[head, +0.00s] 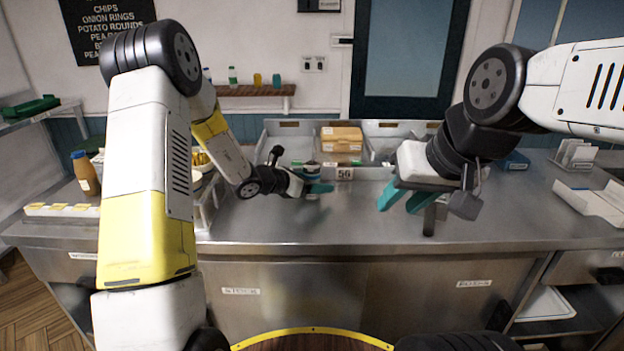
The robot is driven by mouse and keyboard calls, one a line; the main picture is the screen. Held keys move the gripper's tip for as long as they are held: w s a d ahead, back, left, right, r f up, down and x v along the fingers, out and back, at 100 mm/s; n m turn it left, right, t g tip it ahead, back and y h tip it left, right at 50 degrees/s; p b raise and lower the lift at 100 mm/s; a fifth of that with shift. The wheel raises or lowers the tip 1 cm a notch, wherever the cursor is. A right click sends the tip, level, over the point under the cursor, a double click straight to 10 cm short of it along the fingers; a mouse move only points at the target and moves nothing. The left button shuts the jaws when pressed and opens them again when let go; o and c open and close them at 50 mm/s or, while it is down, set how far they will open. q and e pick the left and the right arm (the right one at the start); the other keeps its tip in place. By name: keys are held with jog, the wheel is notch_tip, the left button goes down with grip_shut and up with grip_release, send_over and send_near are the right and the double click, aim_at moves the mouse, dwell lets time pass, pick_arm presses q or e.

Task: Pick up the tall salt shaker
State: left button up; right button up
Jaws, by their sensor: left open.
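My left gripper (312,178) is open, low over the steel counter, with its teal fingers pointing right. A small pale cylinder with a dark band (311,169) stands at its fingers and is partly hidden by them. It may be the tall salt shaker, but it is too small to be sure. I cannot tell whether the fingers touch it. My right gripper (405,200) is open and empty, further right above the counter, with its teal fingers pointing down.
A brown box (341,139) stands at the back, above a "56" label. A sauce bottle (84,173) stands at the left, and a white tray (592,203) lies at the right. The counter (340,222) is clear in the front middle.

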pick_arm(q)
jog(key=shift+x, duration=0.75)
grip_shut()
jog(key=shift+r, duration=0.15)
